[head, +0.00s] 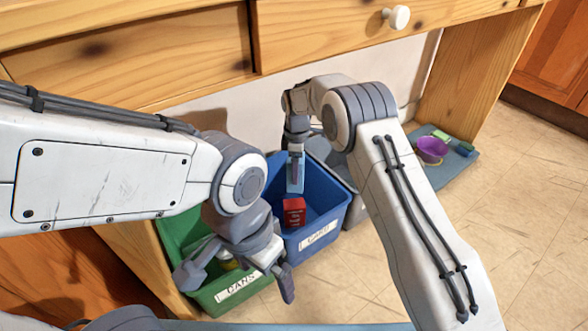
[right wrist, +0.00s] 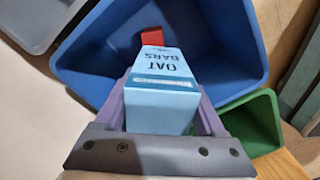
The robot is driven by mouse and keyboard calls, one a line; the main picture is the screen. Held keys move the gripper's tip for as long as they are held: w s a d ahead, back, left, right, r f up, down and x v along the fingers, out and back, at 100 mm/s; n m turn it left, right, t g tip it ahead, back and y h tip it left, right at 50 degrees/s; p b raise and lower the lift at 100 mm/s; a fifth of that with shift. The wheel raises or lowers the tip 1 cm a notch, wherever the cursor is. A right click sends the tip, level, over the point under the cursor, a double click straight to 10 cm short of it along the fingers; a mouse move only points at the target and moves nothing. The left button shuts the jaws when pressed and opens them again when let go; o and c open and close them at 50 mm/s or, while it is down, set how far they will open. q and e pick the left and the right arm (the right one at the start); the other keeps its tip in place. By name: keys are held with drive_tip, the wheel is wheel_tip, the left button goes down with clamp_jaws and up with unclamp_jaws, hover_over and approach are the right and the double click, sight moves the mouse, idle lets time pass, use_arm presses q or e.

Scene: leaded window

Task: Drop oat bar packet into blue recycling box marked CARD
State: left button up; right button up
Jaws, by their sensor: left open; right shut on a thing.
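The light-blue oat bar packet (head: 295,174), with "OAT BARS" lettering in the right wrist view (right wrist: 162,85), is gripped in my right gripper (head: 296,152). It hangs upright over the inside of the blue box (head: 328,222), whose front label reads CARD. In the right wrist view the box's blue wall (right wrist: 88,60) spreads beyond the packet. A red carton (head: 294,211) is in the blue box; part of it shows past the packet (right wrist: 152,37). My left gripper (head: 238,277) is open and empty, above the green box's front.
The green box (head: 238,292) marked CANS stands left of the blue box and holds something partly hidden. A grey box (head: 352,212) stands to the right. A purple bowl (head: 432,150) sits on a blue-grey mat (head: 455,168). A wooden drawer front (head: 330,35) overhangs behind.

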sight(291, 188)
wheel_tip(291, 188, down, 4)
drive_tip(key=b, duration=0.4)
drive_tip(key=shift+f, duration=0.25)
use_arm(q)
wheel_tip(291, 188, down, 5)
drive_tip(key=shift+r, duration=0.1)
drive_tip(key=shift+r, duration=0.1)
use_arm(e)
drive_tip(key=o, duration=1.3)
drive_tip(key=shift+r, duration=0.1)
use_arm(q)
wheel_tip(291, 188, up, 5)
drive_tip(key=p, duration=0.5)
use_arm(e)
wheel_tip(291, 188, up, 7)
drive_tip(key=shift+r, duration=0.2)
use_arm(q)
wheel_tip(291, 188, down, 5)
drive_tip(key=b, duration=0.4)
drive_tip(key=shift+b, duration=0.4)
use_arm(e)
wheel_tip(291, 188, down, 8)
drive_tip(key=shift+r, duration=0.25)
